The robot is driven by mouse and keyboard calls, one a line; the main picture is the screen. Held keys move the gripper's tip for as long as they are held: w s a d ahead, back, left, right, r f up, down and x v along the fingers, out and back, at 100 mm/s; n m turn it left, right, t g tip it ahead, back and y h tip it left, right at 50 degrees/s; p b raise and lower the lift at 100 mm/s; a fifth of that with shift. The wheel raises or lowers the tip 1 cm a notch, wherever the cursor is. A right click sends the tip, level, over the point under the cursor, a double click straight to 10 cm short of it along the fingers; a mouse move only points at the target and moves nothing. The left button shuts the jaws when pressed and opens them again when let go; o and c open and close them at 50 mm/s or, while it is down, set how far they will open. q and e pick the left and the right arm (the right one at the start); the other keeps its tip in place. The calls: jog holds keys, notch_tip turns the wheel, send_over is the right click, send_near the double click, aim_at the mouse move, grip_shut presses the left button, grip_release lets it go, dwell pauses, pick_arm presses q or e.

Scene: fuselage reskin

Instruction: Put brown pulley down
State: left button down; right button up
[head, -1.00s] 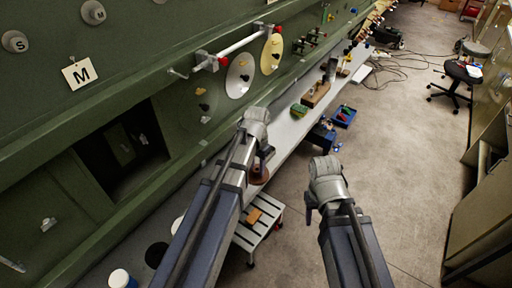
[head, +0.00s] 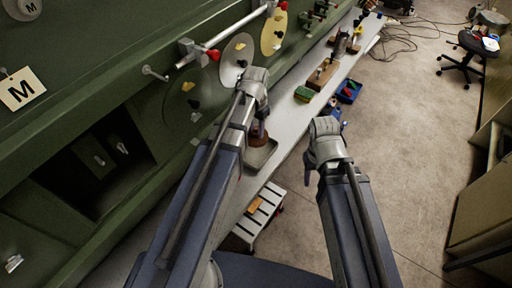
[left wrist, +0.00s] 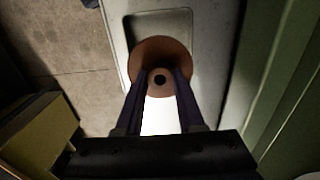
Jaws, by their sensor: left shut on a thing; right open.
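The brown pulley (head: 259,133) is a round, flanged piece with a dark hole in its centre. My left gripper (head: 262,122) is shut on it above the grey bench ledge. In the left wrist view the pulley (left wrist: 160,52) sits between the fingertips (left wrist: 160,82), over a shallow grey tray (left wrist: 160,15). That tray (head: 262,158) also shows below the pulley in the head view. I cannot tell whether the pulley touches the tray floor. My right gripper (head: 308,174) is open and empty, over the floor right of the bench.
The green fuselage wall (head: 60,120) with discs and a bar runs along the left. A green-yellow sponge (head: 304,94), a wooden block (head: 323,74) and a blue bin (head: 349,91) lie farther along. A slatted step stool (head: 258,215) stands below.

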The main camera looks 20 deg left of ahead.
pick_arm(q)
notch_tip(320, 180, down, 5)
jog(key=b, duration=0.4)
jog(key=shift+w, duration=0.1)
notch_tip(320, 180, down, 4)
jog(key=b, duration=0.4)
jog(key=shift+f, duration=0.2)
jog(key=shift+r, duration=0.15)
jog(key=c, duration=0.5)
grip_release()
